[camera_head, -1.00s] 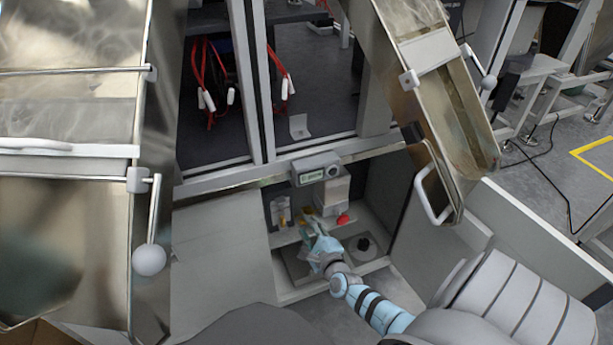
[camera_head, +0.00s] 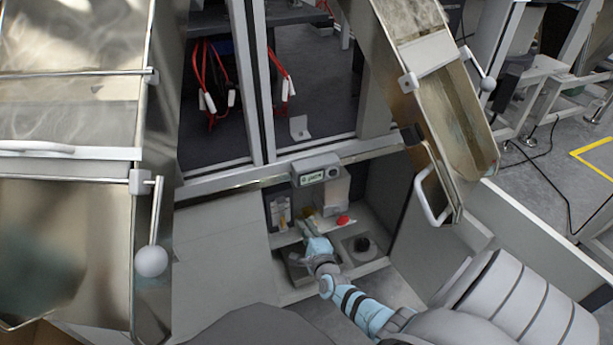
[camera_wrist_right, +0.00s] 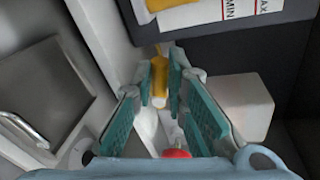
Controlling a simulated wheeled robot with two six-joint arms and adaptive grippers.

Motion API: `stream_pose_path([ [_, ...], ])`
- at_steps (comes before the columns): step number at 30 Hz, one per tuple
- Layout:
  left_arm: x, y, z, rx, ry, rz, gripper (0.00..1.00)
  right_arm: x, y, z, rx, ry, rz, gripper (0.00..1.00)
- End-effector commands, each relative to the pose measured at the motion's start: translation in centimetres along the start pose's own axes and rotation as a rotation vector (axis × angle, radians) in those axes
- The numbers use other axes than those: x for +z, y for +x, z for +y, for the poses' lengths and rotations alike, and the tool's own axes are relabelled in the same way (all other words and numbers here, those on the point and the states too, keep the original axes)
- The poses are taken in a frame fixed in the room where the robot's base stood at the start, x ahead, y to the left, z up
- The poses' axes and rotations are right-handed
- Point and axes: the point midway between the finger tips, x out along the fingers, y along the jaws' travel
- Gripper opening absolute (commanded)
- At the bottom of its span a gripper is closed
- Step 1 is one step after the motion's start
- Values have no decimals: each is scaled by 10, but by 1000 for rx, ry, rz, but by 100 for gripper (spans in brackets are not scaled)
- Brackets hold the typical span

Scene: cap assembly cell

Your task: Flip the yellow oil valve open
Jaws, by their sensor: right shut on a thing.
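The yellow oil valve (camera_wrist_right: 160,80) shows in the right wrist view as a short upright yellow handle between my fingertips. My right gripper (camera_wrist_right: 164,82) is shut on it, one teal-padded finger on each side. In the head view my right gripper (camera_head: 305,228) reaches into the open low cabinet, and it largely hides the valve there. My left gripper is not in view.
A red knob (camera_head: 343,220) sits just right of my gripper; it also shows in the wrist view (camera_wrist_right: 176,154). A black round cap (camera_head: 362,244) stands on the cabinet floor. Cabinet walls and the display box (camera_head: 316,170) above bound the space.

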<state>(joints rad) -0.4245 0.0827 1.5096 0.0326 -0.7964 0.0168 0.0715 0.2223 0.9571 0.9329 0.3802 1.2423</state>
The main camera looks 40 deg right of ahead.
Motion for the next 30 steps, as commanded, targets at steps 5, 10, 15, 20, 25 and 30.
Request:
stream_pose_path([
  [5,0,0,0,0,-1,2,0,0,1,7,-19,-183,37,0],
  [10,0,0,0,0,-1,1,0,0,1,7,-19,-184,36,0],
  [15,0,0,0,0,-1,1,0,0,1,7,-19,-183,36,32],
  [20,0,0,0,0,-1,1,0,0,1,8,-17,-182,36,33],
  [25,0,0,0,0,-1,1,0,0,0,8,-16,-181,36,33],
  [30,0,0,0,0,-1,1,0,0,-18,9,-17,-181,35,33],
])
